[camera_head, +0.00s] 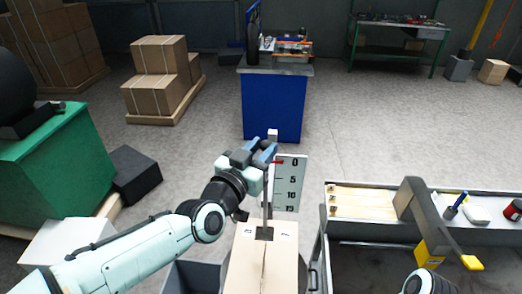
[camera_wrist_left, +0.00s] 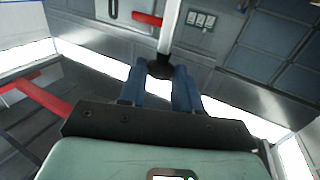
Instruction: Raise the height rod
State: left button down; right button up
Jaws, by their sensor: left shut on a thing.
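A red pointer (camera_head: 277,162) sits near the 0 mark. My left gripper (camera_head: 266,153) is at the rod's upper part, its blue fingers shut on it, below a pale top piece (camera_head: 273,135). In the left wrist view, the blue fingers (camera_wrist_left: 160,84) close around a black part of the rod, with a pale length (camera_wrist_left: 169,30) and a red piece (camera_wrist_left: 147,18) beyond. My right gripper is out of view.
A bench (camera_head: 490,233) at the right carries a wooden panel, a dark bracket with yellow parts (camera_head: 430,252) and small items. A blue cabinet (camera_head: 273,105) stands behind the rod. A green unit (camera_head: 50,165) and cardboard boxes (camera_head: 155,95) are at the left. Open floor lies between.

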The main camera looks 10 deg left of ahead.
pick_arm(q)
jog(key=shift+r, duration=0.5)
jog(key=c, duration=0.8)
grip_release()
jog(key=shift+f, duration=0.2)
jog(key=shift+s+a, duration=0.1)
jog(key=shift+s, duration=0.05)
jog(key=shift+s+a+f, duration=0.15)
jog(key=shift+s, duration=0.15)
jog(key=b+v, duration=0.3)
jog(key=v, duration=0.9)
jog(key=shift+s+b, duration=0.25)
jog(key=shift+b, duration=0.1)
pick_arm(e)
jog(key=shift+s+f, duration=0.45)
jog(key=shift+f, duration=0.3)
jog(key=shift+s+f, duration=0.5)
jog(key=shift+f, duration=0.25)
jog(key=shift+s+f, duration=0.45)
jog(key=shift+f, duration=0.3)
